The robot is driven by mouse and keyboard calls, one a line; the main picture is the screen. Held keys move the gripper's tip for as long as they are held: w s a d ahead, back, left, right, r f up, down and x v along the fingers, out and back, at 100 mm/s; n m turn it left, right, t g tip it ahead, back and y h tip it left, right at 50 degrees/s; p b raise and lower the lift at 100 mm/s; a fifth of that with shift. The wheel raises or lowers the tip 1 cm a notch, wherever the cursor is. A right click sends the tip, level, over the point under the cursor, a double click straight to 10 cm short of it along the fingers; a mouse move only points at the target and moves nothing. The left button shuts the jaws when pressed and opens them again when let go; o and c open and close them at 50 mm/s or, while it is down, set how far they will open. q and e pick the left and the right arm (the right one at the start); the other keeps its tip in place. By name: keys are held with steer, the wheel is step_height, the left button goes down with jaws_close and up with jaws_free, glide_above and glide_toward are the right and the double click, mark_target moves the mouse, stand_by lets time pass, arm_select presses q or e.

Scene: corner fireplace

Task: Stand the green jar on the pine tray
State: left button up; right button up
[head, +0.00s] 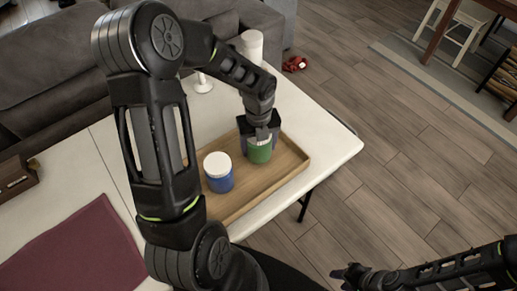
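The green jar (259,153), with a pale lid mostly covered by my gripper, is upright over the right part of the pine tray (289,164). My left gripper (259,134) reaches down to it from above, with its dark fingers on either side of the jar's top, and looks shut on it. Whether the jar's base touches the tray cannot be told for sure. My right gripper (346,273) is low at the bottom edge, away from the table and empty; its finger gap is too dark and small to read.
A blue jar with a white lid (218,172) stands on the tray, left of the green jar. A white cylinder (252,46) and a small white object (203,84) are at the table's back. A maroon mat (75,252) and wooden box (16,178) lie left.

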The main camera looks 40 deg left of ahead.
arm_select(q)
steer(key=shift+f, duration=1.1)
steer(key=shift+f, duration=0.15)
steer(key=o, duration=1.6)
step_height(320, 180, up, 12)
steer(key=shift+r, duration=0.15)
